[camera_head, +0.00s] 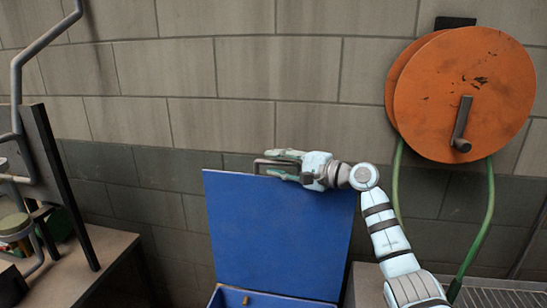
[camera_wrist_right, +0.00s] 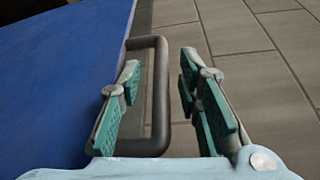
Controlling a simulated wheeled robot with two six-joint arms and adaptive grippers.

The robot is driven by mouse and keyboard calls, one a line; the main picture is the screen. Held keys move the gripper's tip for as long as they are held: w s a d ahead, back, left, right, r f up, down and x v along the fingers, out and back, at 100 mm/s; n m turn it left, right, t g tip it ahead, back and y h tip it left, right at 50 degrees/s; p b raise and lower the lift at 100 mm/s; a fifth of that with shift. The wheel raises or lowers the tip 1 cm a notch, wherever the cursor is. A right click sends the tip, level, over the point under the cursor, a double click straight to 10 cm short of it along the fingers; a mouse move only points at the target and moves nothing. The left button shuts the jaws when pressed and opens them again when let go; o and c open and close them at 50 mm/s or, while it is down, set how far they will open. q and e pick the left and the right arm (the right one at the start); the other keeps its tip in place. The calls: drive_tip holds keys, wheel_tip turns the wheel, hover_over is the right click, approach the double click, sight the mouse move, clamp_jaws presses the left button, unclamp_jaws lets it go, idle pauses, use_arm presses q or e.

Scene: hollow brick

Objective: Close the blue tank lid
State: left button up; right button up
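The blue tank lid (camera_head: 275,235) stands raised, nearly upright, in front of the wall. The blue tank (camera_head: 232,299) shows at the bottom edge of the head view, and the lid's lower edge meets it. A dark metal handle (camera_wrist_right: 161,100) sticks out from the lid's edge; it also shows at the lid's top in the head view (camera_head: 261,165). My right gripper (camera_head: 279,165) is at the handle, open. In the right wrist view its teal finger pads (camera_wrist_right: 162,88) stand apart on either side of the handle's outer bar, one inside the loop. My left gripper is not in view.
An orange hose reel (camera_head: 455,85) with green hose hangs on the block wall at the right. A bench (camera_head: 75,265) with a dark upright frame stands at the left. A metal grating (camera_head: 495,298) lies at the lower right.

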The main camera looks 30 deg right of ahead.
drive_tip(key=shift+w+a, duration=0.3)
drive_tip(key=shift+a, duration=0.05)
clamp_jaws()
